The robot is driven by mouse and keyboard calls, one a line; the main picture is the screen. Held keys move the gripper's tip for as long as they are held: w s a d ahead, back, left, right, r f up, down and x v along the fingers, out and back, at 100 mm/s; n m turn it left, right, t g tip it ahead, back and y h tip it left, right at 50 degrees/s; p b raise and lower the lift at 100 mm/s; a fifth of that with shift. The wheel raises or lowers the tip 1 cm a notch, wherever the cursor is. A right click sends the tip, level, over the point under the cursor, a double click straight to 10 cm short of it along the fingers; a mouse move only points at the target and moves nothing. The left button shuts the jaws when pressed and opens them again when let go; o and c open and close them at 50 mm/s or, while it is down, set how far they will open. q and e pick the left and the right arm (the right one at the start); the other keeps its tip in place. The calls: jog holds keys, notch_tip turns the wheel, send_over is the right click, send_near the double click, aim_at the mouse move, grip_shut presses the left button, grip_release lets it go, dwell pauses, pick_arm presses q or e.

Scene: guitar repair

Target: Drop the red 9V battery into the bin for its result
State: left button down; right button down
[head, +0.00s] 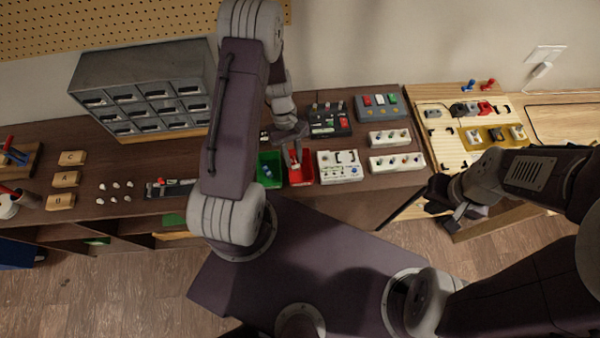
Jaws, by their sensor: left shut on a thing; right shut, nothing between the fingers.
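My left gripper (294,143) reaches down at the back middle of the bench and is shut on a small red thing, which appears to be the red 9V battery (293,156). The gripper hides most of it. It is over or in the red bin (303,175); I cannot tell whether it touches the bin. A green bin (268,181) stands just to the left of the red one, with something bluish in it. A white device (341,165), possibly a tester, is right of the red bin. My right gripper (449,208) is shut and empty, off the bench's front right side.
A grey drawer cabinet (145,65) stands at the back left. A dark box with knobs (329,120), a tray of coloured blocks (380,106) and white strips (396,163) crowd the right. A light wooden board (440,150) lies further right.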

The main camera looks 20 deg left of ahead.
pick_arm(q)
jog(key=shift+f, duration=0.6)
jog(key=shift+r, duration=0.1)
pick_arm(e)
jog(key=shift+f, duration=0.4)
pick_arm(q)
jog(key=c, duration=1.1)
grip_release()
jog(key=b+v, duration=0.1)
jog(key=v, duration=0.8)
pick_arm(e)
jog(key=shift+f, duration=0.7)
